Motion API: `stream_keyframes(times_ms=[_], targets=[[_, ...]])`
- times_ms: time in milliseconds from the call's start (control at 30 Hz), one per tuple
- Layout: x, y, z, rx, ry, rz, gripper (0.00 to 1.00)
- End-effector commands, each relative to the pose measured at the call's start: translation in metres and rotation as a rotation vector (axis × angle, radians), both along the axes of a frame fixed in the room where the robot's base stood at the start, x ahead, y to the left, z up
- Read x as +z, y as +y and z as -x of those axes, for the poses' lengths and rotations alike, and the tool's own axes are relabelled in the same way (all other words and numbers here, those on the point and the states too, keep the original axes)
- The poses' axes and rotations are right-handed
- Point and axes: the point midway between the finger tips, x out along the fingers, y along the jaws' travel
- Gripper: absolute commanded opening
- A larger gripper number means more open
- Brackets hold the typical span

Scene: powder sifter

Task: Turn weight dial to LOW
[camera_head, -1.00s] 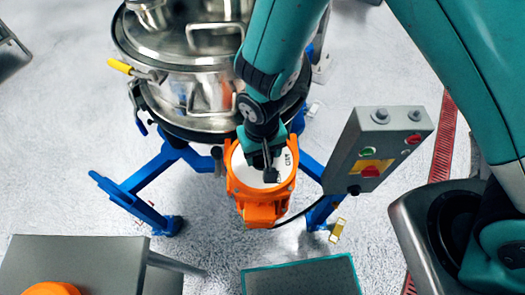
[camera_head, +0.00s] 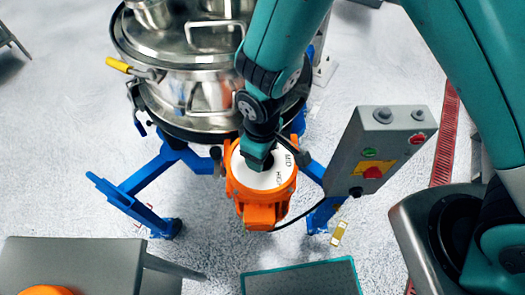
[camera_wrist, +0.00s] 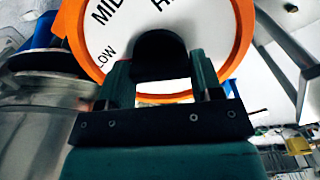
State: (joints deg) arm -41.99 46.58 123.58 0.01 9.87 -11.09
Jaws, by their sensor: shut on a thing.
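The weight dial is a white round face (camera_head: 268,180) set in an orange motor housing (camera_head: 260,215), below the steel sifter. In the wrist view the white face (camera_wrist: 125,25) carries the words LOW at left, MID above it and a partly hidden word beginning with H at the top. A black knob (camera_wrist: 160,58) sits at the dial's centre. My gripper (camera_wrist: 160,75) is shut on the knob, one finger on each side. In the head view my gripper (camera_head: 258,160) covers the knob, so I cannot tell which word it points to.
The steel sifter (camera_head: 190,60) on blue legs (camera_head: 145,180) stands behind and left of the dial. A grey control box (camera_head: 375,150) with buttons stands close on the right. A grey table (camera_head: 75,260) is at lower left, and a dark teal-edged platform (camera_head: 302,278) is in front.

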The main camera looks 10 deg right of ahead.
Motion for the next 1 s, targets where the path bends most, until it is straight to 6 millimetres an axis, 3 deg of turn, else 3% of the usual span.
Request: stream_keyframes(times_ms=[567, 600, 700, 1000], targets=[[0.0010, 0.0004, -0.0001, 0.035, -0.001, -0.002, 0.36], [0.0010, 0.0004, -0.0001, 0.035, -0.001, -0.002, 0.66], [0.0009, 0.0004, -0.0001, 0.034, -0.001, -0.001, 0.85], [0.0025, 0.0003, -0.0003, 0.032, -0.001, -0.002, 0.85]])
